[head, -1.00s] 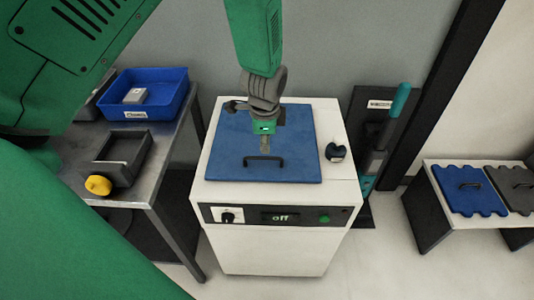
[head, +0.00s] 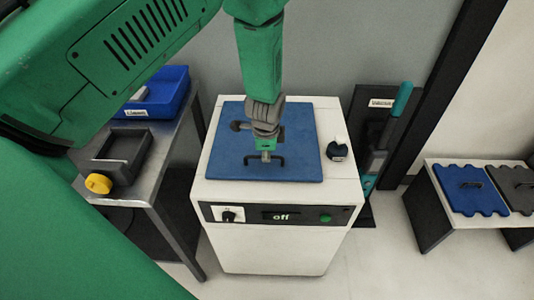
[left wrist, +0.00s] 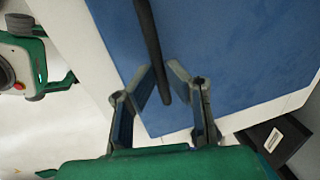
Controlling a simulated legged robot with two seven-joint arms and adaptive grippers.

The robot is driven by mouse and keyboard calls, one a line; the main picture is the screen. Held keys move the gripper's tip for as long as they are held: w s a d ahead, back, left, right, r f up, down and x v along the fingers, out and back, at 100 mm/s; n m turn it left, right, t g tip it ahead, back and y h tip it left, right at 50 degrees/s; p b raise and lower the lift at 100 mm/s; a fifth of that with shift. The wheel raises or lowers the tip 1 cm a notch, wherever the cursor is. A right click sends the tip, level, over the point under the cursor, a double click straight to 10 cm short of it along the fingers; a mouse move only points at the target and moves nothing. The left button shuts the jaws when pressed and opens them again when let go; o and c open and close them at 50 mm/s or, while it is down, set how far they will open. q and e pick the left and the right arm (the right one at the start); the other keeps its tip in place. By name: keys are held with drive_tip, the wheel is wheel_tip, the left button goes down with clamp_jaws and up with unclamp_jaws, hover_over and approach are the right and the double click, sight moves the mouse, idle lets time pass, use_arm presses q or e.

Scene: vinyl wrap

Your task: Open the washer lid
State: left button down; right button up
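The white washer (head: 265,245) stands in the middle of the head view. Its flat blue lid (head: 300,145) lies shut on top, with a black bar handle (head: 247,162) near the front edge. My left gripper (head: 265,157) is over the lid at the handle and partly hides it. In the left wrist view the gripper (left wrist: 161,72) is open, with one finger on each side of the black handle (left wrist: 150,40). Whether the fingers touch the handle cannot be told. The blue lid (left wrist: 240,55) fills much of that view. My right gripper does not show.
The washer's front panel (head: 280,216) reads "off". A metal table (head: 160,180) at left holds a blue bin (head: 165,95), a grey tray (head: 130,150) and a yellow object (head: 98,183). A low bench (head: 435,215) stands at right.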

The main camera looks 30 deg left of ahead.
use_arm(q)
drive_tip(key=shift+a, duration=0.15)
drive_tip(key=shift+r, duration=0.25)
wheel_tip(320, 180, up, 8)
drive_tip(key=w+a+g+p, duration=0.1)
drive_tip(key=w+p, duration=0.1)
drive_tip(key=p, duration=0.3)
drive_tip(key=shift+w+a+h, duration=0.15)
drive_tip(key=shift+a+h, duration=0.1)
drive_tip(key=shift+h, duration=0.15)
drive_tip(key=c, duration=2.1)
unclamp_jaws()
drive_tip(key=w+a+r+p, duration=0.1)
drive_tip(key=r, duration=0.1)
drive_tip(key=w+r+p, duration=0.1)
drive_tip(key=r, duration=0.2)
drive_tip(key=w+a+r+p, duration=0.1)
drive_tip(key=w+r, duration=0.1)
drive_tip(key=shift+a+r, duration=0.15)
drive_tip(key=shift+a, duration=0.15)
drive_tip(key=o, duration=0.5)
drive_tip(key=shift+a+f, duration=0.1)
drive_tip(key=shift+f, duration=0.15)
wheel_tip(320, 180, up, 11)
drive_tip(key=shift+a, duration=0.4)
drive_tip(key=shift+w, duration=0.1)
